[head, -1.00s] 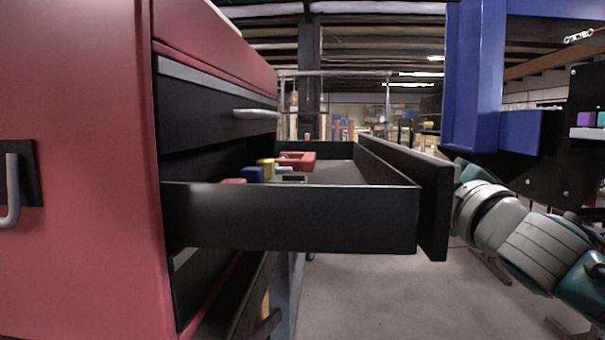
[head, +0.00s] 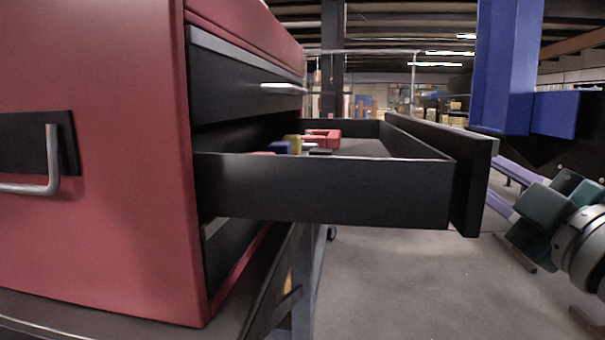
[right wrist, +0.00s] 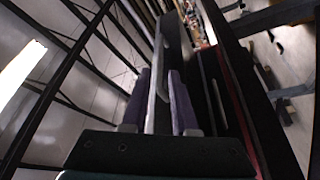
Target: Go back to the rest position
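My right gripper (head: 497,187) is at the right in the head view, its two purple fingers apart, just beyond the front panel (head: 474,185) of the pulled-out black drawer (head: 325,190). In the right wrist view the fingers (right wrist: 160,100) show a gap with a pale grey strip in it; I cannot tell whether that strip is a drawer handle or a panel edge. Nothing is clearly gripped. My left gripper is not in view.
The red cabinet (head: 95,200) fills the left and stands on a dark bench top (head: 130,318). The drawer holds a red part (head: 322,137), a yellow part (head: 292,145) and a blue part (head: 281,148). A blue post (head: 508,60) rises at right. Grey floor (head: 400,290) is open below the drawer.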

